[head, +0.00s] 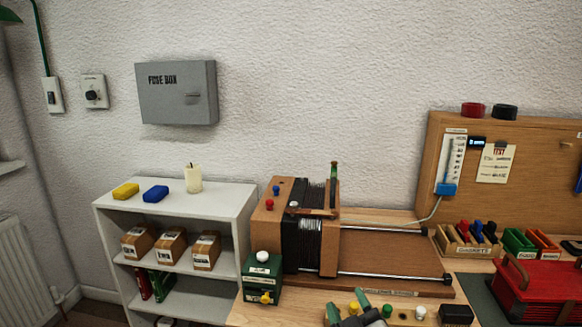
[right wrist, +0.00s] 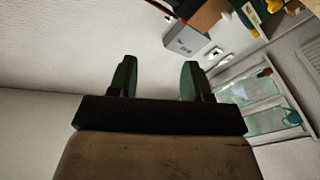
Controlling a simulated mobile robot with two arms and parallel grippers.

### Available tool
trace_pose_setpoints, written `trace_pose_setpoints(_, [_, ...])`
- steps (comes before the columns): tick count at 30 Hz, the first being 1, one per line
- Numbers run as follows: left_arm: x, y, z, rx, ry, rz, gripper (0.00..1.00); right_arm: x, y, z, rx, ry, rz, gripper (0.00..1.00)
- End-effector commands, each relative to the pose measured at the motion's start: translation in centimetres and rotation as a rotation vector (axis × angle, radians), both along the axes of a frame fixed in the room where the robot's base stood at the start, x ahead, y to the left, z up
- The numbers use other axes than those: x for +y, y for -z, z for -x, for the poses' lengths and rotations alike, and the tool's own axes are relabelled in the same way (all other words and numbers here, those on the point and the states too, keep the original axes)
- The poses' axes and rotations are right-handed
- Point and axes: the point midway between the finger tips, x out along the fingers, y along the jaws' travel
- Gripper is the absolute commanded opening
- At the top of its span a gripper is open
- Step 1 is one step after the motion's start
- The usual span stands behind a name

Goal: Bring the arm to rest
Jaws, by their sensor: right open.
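My right gripper (head: 347,306) shows at the bottom edge of the head view, in front of the bench; most of its arm is out of the picture. In the right wrist view its two green fingers (right wrist: 156,78) stand apart with nothing between them. The wrist view is turned on its side, with plain wall behind the fingers. My left gripper is not in view.
A wooden bench holds a bellows device (head: 310,235) with two metal rails, a green box (head: 262,283), a red case (head: 538,290) and small colored racks (head: 470,238). A white shelf (head: 215,205) stands left. A grey fuse box (head: 176,93) hangs on the wall.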

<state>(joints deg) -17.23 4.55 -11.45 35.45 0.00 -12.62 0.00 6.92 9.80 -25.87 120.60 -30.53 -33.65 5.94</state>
Motion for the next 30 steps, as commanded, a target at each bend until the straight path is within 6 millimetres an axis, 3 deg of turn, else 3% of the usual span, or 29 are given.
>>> trace_pose_setpoints(1, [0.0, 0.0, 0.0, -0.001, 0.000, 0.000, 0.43, -1.8, 3.2, 1.6, 0.147, 0.057, -0.049, 0.49])
trace_pose_setpoints(3, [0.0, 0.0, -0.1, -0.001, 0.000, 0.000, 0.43, -4.2, 7.3, 4.2, 0.350, 0.130, -0.103, 0.49])
trace_pose_setpoints(6, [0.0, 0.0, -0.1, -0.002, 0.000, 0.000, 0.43, -6.5, 12.0, 8.5, 0.606, 0.207, -0.156, 0.49])
trace_pose_setpoints(9, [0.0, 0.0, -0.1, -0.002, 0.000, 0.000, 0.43, -7.9, 15.1, 12.5, 0.802, 0.254, -0.187, 0.49])
trace_pose_setpoints(15, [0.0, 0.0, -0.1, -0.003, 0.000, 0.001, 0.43, -9.4, 18.4, 19.1, 1.086, 0.307, -0.216, 0.49])
trace_pose_setpoints(23, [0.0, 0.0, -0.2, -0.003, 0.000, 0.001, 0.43, -10.4, 20.2, 26.6, 1.373, 0.340, -0.234, 0.49])
trace_pose_setpoints(30, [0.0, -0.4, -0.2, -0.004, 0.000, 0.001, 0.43, -10.2, 25.4, 25.5, 1.409, 0.343, -0.226, 0.49])
